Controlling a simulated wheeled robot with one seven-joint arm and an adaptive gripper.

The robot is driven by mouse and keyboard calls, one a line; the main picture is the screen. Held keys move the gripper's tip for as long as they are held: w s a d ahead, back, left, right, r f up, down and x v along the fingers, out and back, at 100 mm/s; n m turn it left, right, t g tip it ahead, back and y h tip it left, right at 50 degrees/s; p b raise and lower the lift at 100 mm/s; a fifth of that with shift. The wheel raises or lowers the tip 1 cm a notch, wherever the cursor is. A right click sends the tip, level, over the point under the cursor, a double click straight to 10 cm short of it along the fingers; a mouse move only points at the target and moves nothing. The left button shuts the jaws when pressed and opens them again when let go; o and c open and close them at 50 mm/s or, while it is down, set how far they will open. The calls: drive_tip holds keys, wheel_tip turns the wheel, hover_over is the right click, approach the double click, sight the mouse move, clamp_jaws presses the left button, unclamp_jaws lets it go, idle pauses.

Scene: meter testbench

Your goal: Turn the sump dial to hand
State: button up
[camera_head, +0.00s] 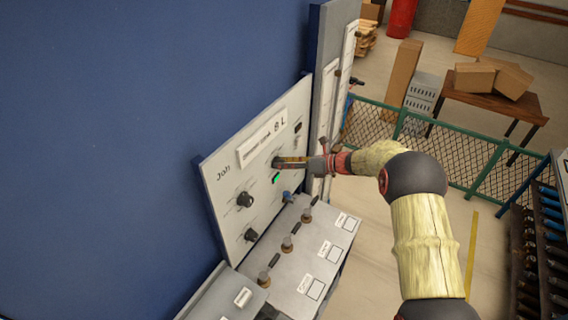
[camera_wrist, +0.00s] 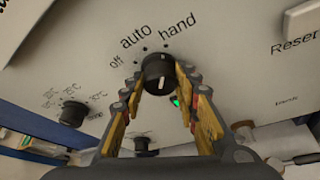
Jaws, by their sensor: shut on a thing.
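The sump dial (camera_wrist: 158,73) is a black round knob on the pale panel, with the labels "off", "auto" and "hand" arched above it in the wrist view. A short light mark shows on its lower face; which label the dial is set to I cannot tell for sure. My gripper (camera_wrist: 160,82) is shut on the dial, with one yellow-padded finger on each side of it. In the head view my gripper (camera_head: 283,162) reaches the panel from the right and mostly hides the dial.
A green light (camera_head: 276,179) glows just below the dial. A black knob (camera_head: 245,199) sits lower left on the panel (camera_head: 222,213); a temperature dial (camera_wrist: 74,112) shows in the wrist view. A bench unit with brown-topped fittings (camera_head: 287,244) juts out below.

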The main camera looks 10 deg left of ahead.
drive_tip(key=shift+m+y, duration=0.3)
drive_tip(key=shift+m, duration=0.1)
idle(0.3)
drive_tip(key=o, duration=1.1)
drive_tip(key=shift+o, duration=0.2)
drive_tip(key=shift+w, duration=0.1)
drive_tip(key=shift+d, duration=0.1)
drive_tip(key=v, duration=1.1)
drive_tip(key=shift+d+r, duration=0.2)
drive_tip(key=shift+d, duration=0.2)
drive_tip(key=shift+w, duration=0.1)
